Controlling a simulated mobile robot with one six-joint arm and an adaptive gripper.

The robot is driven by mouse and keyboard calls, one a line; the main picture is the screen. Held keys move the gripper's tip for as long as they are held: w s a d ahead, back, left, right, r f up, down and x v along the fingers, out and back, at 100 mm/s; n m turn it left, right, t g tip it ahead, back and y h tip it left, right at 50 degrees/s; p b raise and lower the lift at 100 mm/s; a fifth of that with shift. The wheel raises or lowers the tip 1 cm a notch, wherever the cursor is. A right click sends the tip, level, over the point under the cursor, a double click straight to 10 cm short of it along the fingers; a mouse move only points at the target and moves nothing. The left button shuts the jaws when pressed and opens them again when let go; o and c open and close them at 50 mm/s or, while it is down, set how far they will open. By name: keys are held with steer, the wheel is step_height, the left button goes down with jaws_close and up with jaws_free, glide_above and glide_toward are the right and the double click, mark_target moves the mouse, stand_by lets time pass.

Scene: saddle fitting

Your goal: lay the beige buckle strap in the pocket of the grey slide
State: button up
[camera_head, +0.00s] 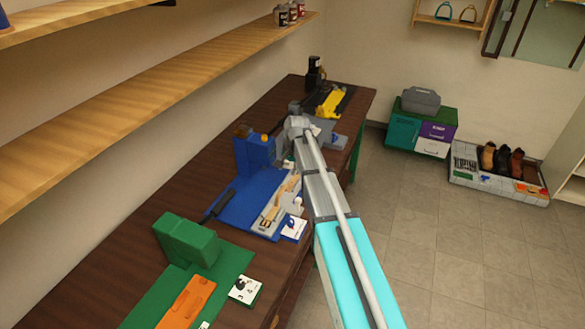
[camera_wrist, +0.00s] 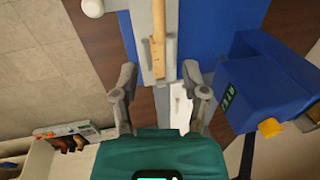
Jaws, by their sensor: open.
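The beige buckle strap (camera_head: 286,190) lies lengthwise along the grey slide (camera_head: 267,227) on the blue work station in the head view. I cannot tell whether it sits fully in the pocket. In the wrist view the strap (camera_wrist: 157,30) runs as a narrow beige strip along the slide (camera_wrist: 142,40), at the top middle. My gripper (camera_wrist: 159,80) is open, its two fingers apart on either side of the strap's line, with nothing held between them. In the head view my arm hides part of the bench, and the fingers are not clear.
A blue block (camera_head: 253,155) stands on the blue mat (camera_head: 236,203); the block also shows at the wrist view's right (camera_wrist: 265,80). A green block (camera_head: 187,240) with an orange strap (camera_head: 187,302) is nearer. A yellow strap (camera_head: 331,101) lies farther off. A wooden shelf (camera_head: 150,100) overhangs the left.

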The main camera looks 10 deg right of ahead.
stand_by(0.6)
steer(key=s+n+g+h, duration=0.1)
steer(key=s+n, duration=0.6)
steer(key=s, duration=2)
steer(key=shift+s+f+h, duration=0.15)
steer(key=shift+s+h, duration=0.15)
steer(key=shift+h, duration=0.1)
